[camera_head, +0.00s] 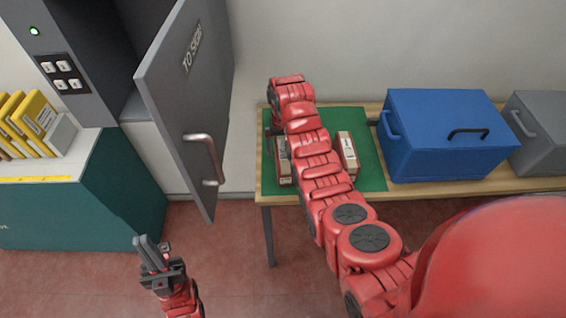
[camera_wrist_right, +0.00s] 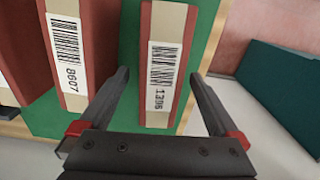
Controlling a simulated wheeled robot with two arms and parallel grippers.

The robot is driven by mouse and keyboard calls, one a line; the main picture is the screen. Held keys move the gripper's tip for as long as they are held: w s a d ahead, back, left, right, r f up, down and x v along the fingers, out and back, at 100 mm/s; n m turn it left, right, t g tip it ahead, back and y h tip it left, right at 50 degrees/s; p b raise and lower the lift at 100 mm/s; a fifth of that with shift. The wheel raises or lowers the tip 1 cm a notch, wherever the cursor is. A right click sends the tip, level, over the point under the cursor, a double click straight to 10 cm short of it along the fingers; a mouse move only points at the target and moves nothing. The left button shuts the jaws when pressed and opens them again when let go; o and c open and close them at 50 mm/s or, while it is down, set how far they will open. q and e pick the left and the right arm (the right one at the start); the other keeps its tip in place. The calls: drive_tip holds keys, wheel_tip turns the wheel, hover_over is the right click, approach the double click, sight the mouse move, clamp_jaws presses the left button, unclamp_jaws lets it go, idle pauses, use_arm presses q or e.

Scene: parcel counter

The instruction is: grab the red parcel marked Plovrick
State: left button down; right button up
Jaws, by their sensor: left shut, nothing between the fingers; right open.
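In the right wrist view, a red parcel with a cream face and a barcode label ending in what looks like 1395 (camera_wrist_right: 161,75) stands on the green mat. My open right gripper (camera_wrist_right: 159,78) has one finger on each side of it in the picture, with nothing held. A second red parcel labelled 8607 (camera_wrist_right: 70,60) stands to its left, and part of a third (camera_wrist_right: 15,50) is further left. I cannot read the name Plovrick on any. In the head view, parcels show on both sides of my right arm (camera_head: 284,160) (camera_head: 347,150). My left gripper (camera_head: 153,256) is shut and empty, low at the left.
The green mat (camera_head: 370,175) lies on a wooden table (camera_head: 420,188). A blue box (camera_head: 445,145) and a grey box (camera_head: 545,140) stand to its right. An open grey locker door (camera_head: 185,100) is to its left. A teal counter (camera_head: 80,210) holds yellow folders (camera_head: 38,115).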

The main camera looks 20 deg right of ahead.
drive_tip(key=shift+s+a+f+p, duration=0.1)
drive_tip(key=shift+f+p, duration=0.55)
drive_tip(key=shift+f, duration=0.45)
drive_tip(key=shift+s+f+p, duration=0.1)
drive_tip(key=shift+f+p, duration=0.5)
drive_tip(key=shift+f, duration=1.15)
drive_tip(key=shift+c, duration=0.3)
clamp_jaws()
